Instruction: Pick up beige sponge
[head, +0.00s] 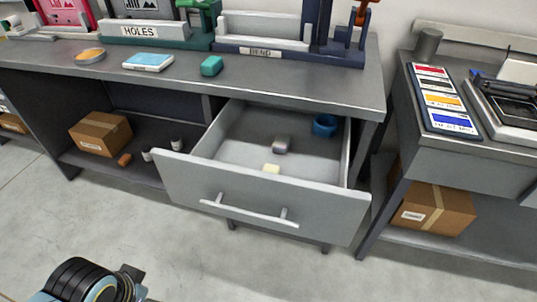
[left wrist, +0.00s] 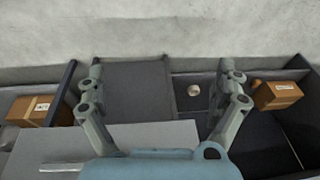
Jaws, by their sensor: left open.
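In the head view only part of my left arm shows at the bottom left, well apart from the drawer. My right gripper is not in view.
The worktop (head: 240,80) overhangs the drawer's back. A cardboard box (head: 100,133) sits on the left shelf, another (head: 436,208) under the right bench. The floor (head: 190,240) before the drawer is clear.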

